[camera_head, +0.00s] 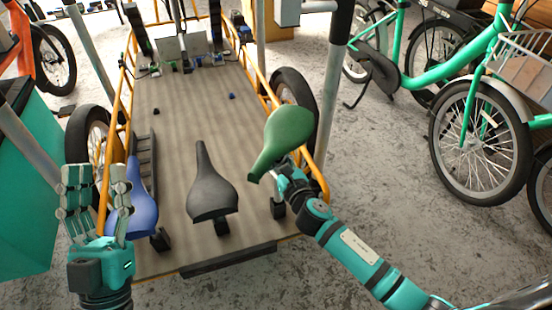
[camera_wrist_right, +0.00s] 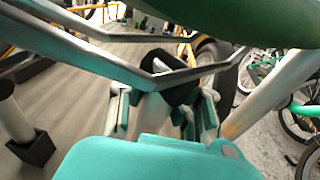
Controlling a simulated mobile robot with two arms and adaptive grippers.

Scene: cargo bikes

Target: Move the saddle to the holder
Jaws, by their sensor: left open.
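The green saddle (camera_head: 285,135) is over the right edge of the cart bed. My right gripper (camera_head: 287,176) is just under it. In the right wrist view, the fingers (camera_wrist_right: 164,112) are closed around its pale post (camera_wrist_right: 150,112), below the dark clamp and silver rails. The underside of the saddle (camera_wrist_right: 240,18) fills the top there. A black holder (camera_head: 278,210) stands on the bed below my right gripper. A grey piece shows just above it; I cannot tell whether the post sits inside. My left gripper (camera_head: 94,200) is open and empty, in front of the blue saddle (camera_head: 145,210).
A black saddle (camera_head: 207,185) stands upright on a holder in the middle of the cart bed (camera_head: 185,120). The bed behind it is mostly clear. Yellow rails (camera_head: 127,75) border the bed. A grey pole (camera_head: 333,100) rises at right, and green bikes (camera_head: 440,70) stand beyond it.

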